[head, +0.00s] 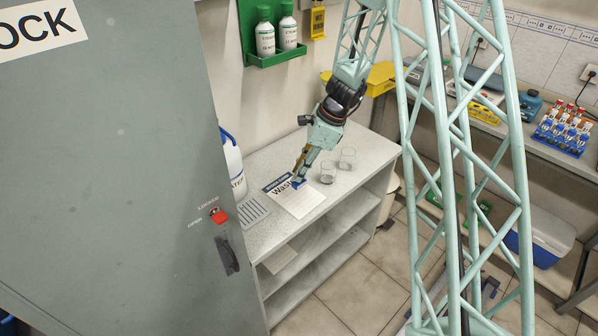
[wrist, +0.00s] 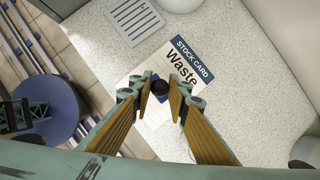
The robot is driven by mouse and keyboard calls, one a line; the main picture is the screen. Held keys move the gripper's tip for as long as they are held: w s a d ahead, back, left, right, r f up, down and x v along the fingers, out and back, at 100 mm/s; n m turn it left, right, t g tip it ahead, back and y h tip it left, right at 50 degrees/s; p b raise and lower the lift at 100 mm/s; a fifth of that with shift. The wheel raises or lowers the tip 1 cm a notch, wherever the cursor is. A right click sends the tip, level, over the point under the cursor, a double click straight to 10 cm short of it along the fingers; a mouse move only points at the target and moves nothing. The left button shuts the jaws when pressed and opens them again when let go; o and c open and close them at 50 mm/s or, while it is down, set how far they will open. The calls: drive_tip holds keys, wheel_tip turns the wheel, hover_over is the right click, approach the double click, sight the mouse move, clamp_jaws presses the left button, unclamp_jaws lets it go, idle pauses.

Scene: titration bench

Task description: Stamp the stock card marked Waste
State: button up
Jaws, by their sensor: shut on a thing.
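The white stock card (head: 299,205), with a dark blue header and the word Waste, lies flat on the speckled bench top. It also shows in the wrist view (wrist: 205,112), partly hidden by my fingers. My gripper (head: 300,175) points down over the card and is shut on a small stamp. The stamp's round black knob (wrist: 160,88) sits between the fingertips in the wrist view. Its blue base (head: 297,183) is over the card beside the word Waste. I cannot tell whether the base touches the card.
Two glass beakers (head: 328,172) (head: 347,158) stand just right of the card. A grey slotted plate (head: 253,212) lies to its left, near a white bottle (head: 234,168). A grey cabinet (head: 110,180) fills the left. The bench's right end is clear.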

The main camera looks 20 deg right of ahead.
sight(299, 185)
drive_tip(key=shift+f+b, duration=2.15)
drive_tip(key=shift+f, duration=0.6)
drive_tip(key=shift+f+b, duration=0.4)
drive_tip(key=shift+f, duration=0.25)
idle(1.4)
drive_tip(key=shift+r, duration=0.15)
drive_tip(key=shift+r+p, duration=2.85)
drive_tip(key=shift+r, duration=0.6)
drive_tip(key=shift+a, duration=0.1)
